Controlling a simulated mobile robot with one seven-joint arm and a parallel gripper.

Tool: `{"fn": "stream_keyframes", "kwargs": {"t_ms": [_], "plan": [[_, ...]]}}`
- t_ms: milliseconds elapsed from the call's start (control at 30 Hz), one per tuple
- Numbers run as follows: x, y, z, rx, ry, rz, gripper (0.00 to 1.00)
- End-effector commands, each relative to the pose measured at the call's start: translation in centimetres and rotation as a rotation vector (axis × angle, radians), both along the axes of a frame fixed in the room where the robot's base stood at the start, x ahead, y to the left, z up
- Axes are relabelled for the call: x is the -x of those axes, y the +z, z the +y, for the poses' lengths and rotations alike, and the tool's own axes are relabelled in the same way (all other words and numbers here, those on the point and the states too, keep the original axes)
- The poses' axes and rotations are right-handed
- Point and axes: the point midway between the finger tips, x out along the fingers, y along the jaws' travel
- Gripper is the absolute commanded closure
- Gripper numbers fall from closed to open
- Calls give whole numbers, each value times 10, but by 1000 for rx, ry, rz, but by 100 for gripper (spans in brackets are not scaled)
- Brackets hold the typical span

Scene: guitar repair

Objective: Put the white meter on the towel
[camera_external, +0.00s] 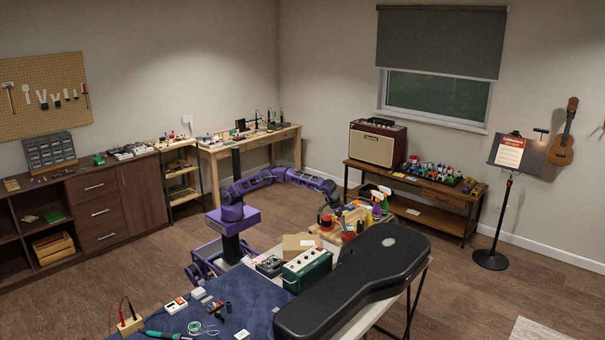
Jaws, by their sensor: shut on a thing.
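My gripper (334,207) is small in view at the end of my purple arm, above the far part of the worktable. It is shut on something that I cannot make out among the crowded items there. A small white device with a dark display, which looks like a white meter (175,306), lies on a dark blue cloth (262,318) at the near left of the table. The cloth looks like the towel. My gripper is well apart from both, farther back and to the right.
A black guitar case (352,283) lies along the right of the table. A green box (307,270) and a cardboard box (299,246) stand behind the cloth. Bottles (380,200) crowd the far end. Small tools and parts lie on the cloth's left; its middle is bare.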

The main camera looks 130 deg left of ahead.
Motion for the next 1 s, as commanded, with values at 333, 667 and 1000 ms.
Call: {"fn": "stream_keyframes", "kwargs": {"t_ms": [333,667,1000], "plan": [[-23,0,-174,0,-224,0,100],[-7,0,-335,0,-429,0,100],[45,0,-487,0,-631,1,100]]}}
